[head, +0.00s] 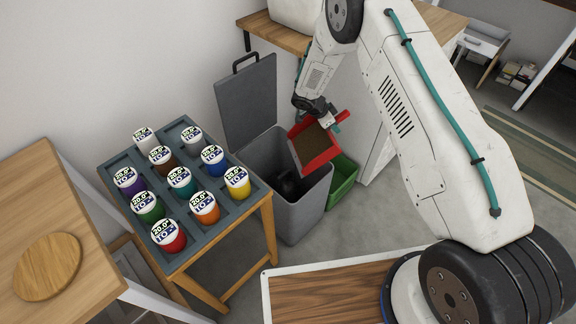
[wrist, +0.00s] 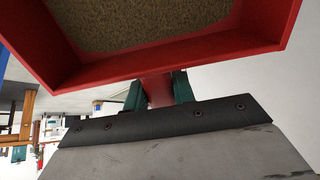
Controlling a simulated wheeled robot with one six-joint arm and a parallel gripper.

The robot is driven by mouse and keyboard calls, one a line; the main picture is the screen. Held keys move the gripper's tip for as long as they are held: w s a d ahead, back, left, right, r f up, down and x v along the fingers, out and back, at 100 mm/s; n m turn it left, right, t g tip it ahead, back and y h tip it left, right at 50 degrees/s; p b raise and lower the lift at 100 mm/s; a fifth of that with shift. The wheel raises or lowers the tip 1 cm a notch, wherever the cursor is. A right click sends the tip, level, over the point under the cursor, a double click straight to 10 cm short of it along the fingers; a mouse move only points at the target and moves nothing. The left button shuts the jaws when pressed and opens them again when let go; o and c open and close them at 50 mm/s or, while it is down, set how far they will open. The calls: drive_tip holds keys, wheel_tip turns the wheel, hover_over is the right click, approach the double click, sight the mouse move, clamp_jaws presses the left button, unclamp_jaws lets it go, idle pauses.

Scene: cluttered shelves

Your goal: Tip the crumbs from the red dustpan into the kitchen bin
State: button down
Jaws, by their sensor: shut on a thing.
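The red dustpan (head: 320,161) is held over the right part of the open kitchen bin (head: 317,195) in the head view. Brown crumbs (head: 312,146) lie in the dustpan. They also show in the wrist view (wrist: 150,22), covering the pan's floor. My gripper (head: 331,122) is shut on the dustpan's handle, with its teal fingers (wrist: 157,92) on either side of it in the wrist view. The bin is grey, with its lid (head: 248,105) raised upright at the back. A dark lump lies inside the bin; its kind is unclear.
A green crate (head: 342,182) stands right of the bin. A rack (head: 225,228) with several coloured, labelled jars stands close on the left. A wooden table (head: 30,205) with a round board is at far left. A white cabinet (head: 376,155) stands behind the crate.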

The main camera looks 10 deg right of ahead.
drive_tip(key=shift+a+r, duration=0.3)
drive_tip(key=shift+s+a+r+h, duration=0.1)
drive_tip(key=shift+a+r+h, duration=0.05)
drive_tip(key=shift+a+h, duration=0.2)
drive_tip(key=shift+s+a+r+h, duration=0.1)
drive_tip(key=shift+a+r+h, duration=0.15)
drive_tip(key=shift+a+r, duration=0.2)
drive_tip(key=shift+a+r, duration=0.1)
drive_tip(key=shift+a, duration=0.25)
drive_tip(key=shift+a+r+h, duration=0.1)
drive_tip(key=shift+r+h, duration=0.05)
drive_tip(key=shift+h, duration=0.15)
